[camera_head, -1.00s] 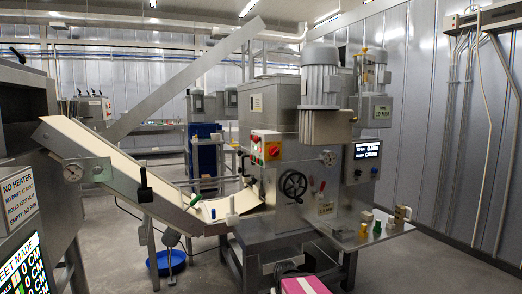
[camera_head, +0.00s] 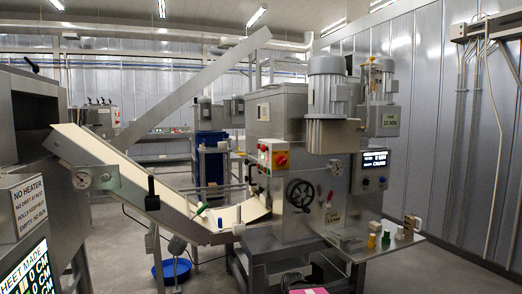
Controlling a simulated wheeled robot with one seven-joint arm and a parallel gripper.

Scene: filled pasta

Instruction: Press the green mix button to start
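A control box (camera_head: 273,157) sits on the front of the steel machine (camera_head: 290,190) in the middle of the view. It carries a red button on yellow (camera_head: 282,159) and small buttons to the left of it, with a green one (camera_head: 264,149) seeming to be among them. Its labels are too small to read, so I cannot tell which button is the mix button. My gripper is not in view, and nothing touches the box.
A pale sloping chute (camera_head: 95,150) runs from the left machine to the middle machine. A steel shelf (camera_head: 390,248) with small coloured pieces juts out at right. A blue tub (camera_head: 172,270) and a pink object (camera_head: 308,291) are low in front. Floor at right is clear.

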